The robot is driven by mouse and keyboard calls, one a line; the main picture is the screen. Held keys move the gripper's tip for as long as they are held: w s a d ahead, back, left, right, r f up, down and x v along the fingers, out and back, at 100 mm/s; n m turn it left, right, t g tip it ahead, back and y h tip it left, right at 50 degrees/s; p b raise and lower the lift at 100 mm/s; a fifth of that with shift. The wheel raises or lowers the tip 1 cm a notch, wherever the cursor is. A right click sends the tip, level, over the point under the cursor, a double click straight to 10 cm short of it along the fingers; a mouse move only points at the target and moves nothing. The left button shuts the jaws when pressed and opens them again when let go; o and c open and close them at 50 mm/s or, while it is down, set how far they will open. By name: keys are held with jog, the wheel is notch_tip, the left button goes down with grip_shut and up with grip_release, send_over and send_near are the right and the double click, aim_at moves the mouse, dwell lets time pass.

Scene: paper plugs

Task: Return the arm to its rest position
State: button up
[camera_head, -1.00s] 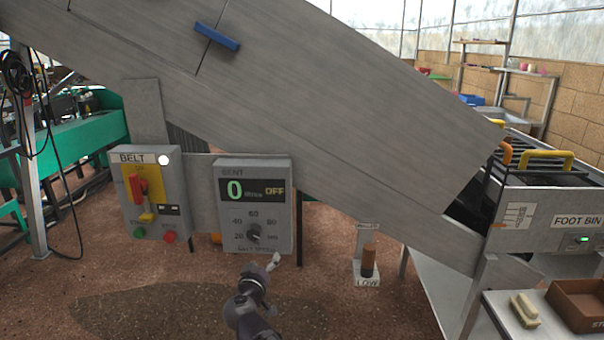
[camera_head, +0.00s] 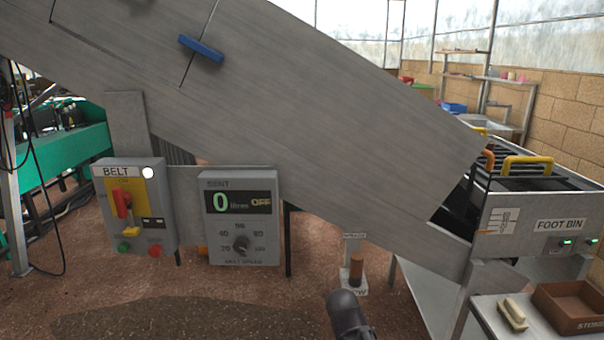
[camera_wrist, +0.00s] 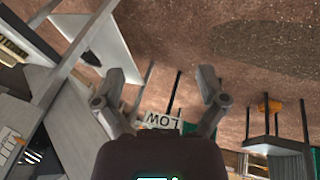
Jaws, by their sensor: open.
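My gripper (camera_wrist: 163,82) is open and empty in the wrist view, its two fingers spread apart. Between and beyond them is the small stand marked LOW (camera_wrist: 163,120), seen upside down. In the head view only a dark rounded part of my arm (camera_head: 347,314) shows at the bottom, just in front of the LOW stand (camera_head: 356,270) and its brown cylinder. The fingers cannot be made out there.
A large sloping grey chute (camera_head: 270,110) crosses the view. Below it are the belt control box (camera_head: 136,205) and the SENT meter (camera_head: 241,225), reading 0 and OFF. The foot bin (camera_head: 530,225) and a brown tray (camera_head: 575,305) are at right. Open ground lies at lower left.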

jog(key=shift+s+d+g+y, duration=1.1)
jog(key=shift+s+g+y, duration=0.6)
jog(key=shift+s, duration=1)
notch_tip(320, 180, up, 16)
jog(key=p, duration=1.7)
jog(key=shift+n, duration=0.3)
